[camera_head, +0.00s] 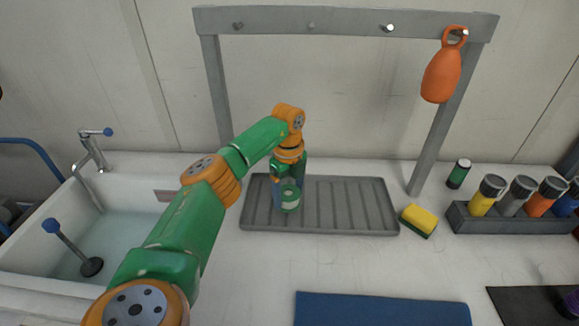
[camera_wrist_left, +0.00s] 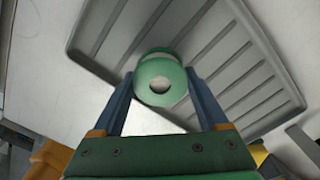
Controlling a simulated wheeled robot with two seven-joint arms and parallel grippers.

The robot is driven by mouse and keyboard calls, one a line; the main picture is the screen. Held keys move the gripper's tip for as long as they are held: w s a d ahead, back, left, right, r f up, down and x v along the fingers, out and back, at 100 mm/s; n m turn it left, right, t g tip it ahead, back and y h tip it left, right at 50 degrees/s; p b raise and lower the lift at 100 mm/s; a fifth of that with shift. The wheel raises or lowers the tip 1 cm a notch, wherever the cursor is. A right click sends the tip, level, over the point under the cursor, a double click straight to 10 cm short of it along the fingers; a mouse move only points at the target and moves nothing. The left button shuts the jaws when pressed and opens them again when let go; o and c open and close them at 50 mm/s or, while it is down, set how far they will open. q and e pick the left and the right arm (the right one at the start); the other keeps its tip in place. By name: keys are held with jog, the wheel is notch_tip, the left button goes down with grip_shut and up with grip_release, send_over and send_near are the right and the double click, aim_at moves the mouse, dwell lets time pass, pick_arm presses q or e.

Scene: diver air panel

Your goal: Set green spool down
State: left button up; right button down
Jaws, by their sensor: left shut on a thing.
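The green spool (camera_head: 289,198) is upright at the left part of the grey ribbed tray (camera_head: 350,228), with pale bands showing. My left gripper (camera_head: 287,190) comes down from above and is shut on it. In the left wrist view the spool (camera_wrist_left: 150,72) shows its round green end with a pale centre, held between the two blue fingers of my left gripper (camera_wrist_left: 160,90). The tray's ribs (camera_wrist_left: 225,65) lie behind it. I cannot tell whether the spool's base touches the tray. My right gripper is not in view.
A sink (camera_head: 130,225) with taps is at the left. A yellow sponge (camera_head: 420,219) lies right of the tray. A grey rack (camera_head: 520,224) holds several capped containers, with a green one (camera_head: 458,174) behind. An orange float (camera_head: 442,75) hangs from the frame. A blue mat (camera_head: 380,311) lies in front.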

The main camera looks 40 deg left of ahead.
aim_at(288, 193)
pick_arm(q)
jog(key=shift+s+f, duration=0.15)
jog(key=shift+f, duration=0.35)
jog(key=shift+s+f, duration=0.15)
jog(key=shift+f, duration=0.35)
jog(key=shift+w+f, duration=0.1)
jog(key=shift+f, duration=0.1)
jog(key=o, duration=1.3)
notch_tip(288, 193, up, 12)
jog(key=shift+d+r, duration=0.1)
jog(key=shift+r, duration=0.1)
jog(key=shift+f, duration=0.1)
